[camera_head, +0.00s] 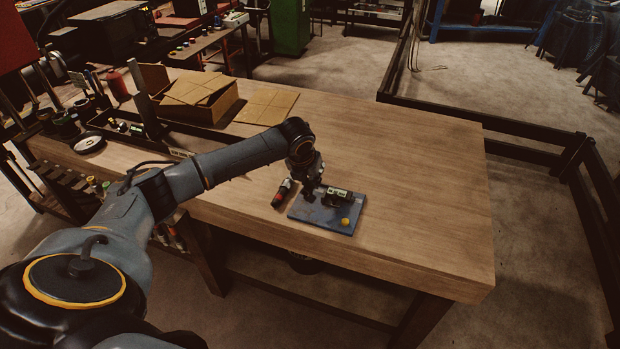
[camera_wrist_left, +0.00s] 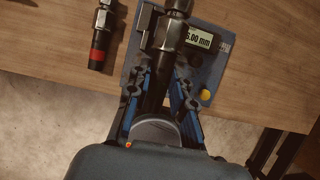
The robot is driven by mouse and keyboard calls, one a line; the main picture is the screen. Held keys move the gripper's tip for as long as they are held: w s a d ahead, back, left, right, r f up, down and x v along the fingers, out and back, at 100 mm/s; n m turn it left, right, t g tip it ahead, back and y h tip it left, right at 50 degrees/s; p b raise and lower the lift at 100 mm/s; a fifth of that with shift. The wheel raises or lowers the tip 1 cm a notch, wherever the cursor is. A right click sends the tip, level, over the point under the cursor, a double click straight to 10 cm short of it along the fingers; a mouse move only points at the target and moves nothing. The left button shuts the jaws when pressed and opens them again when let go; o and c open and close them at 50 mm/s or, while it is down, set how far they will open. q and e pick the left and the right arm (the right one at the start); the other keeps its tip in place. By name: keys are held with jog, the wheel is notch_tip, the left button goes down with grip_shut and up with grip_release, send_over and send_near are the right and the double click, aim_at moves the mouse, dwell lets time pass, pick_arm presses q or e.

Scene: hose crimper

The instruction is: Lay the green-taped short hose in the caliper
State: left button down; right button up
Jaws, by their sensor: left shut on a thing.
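The caliper is a blue plate (camera_head: 325,214) with a lit readout and a yellow button, near the table's front edge. It also shows in the left wrist view (camera_wrist_left: 213,64), where the readout ends in "5.00 mm". My left gripper (camera_head: 311,190) is over the caliper's left part. In the wrist view my left gripper (camera_wrist_left: 160,88) is shut on a dark hose with a metal hex fitting (camera_wrist_left: 170,32), which overlaps the caliper's jaw area. I cannot tell whether it rests in the jaws. No green tape shows on it; the fingers hide part. My right gripper is out of view.
A red-taped short hose (camera_head: 282,193) lies on the table just left of the caliper, also in the wrist view (camera_wrist_left: 100,38). A cardboard box (camera_head: 205,100) and a flat cardboard sheet (camera_head: 266,106) are farther back. The table's right half is clear.

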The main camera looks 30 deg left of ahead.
pick_arm(q)
jog(key=shift+f+b, duration=0.85)
jog(key=shift+f, duration=0.05)
jog(key=b, duration=0.5)
send_over(312, 205)
jog(key=s, duration=0.2)
jog(key=f, duration=0.4)
jog(key=shift+w+d+f, duration=0.1)
jog(key=shift+w+f, duration=0.1)
jog(key=shift+f, duration=0.7)
jog(key=shift+r+p, duration=0.1)
jog(key=shift+p, duration=0.3)
jog(key=shift+f, duration=0.3)
jog(key=shift+f+p, duration=0.2)
jog(key=shift+p, duration=0.5)
dwell(0.4)
jog(key=c, duration=1.1)
grip_release()
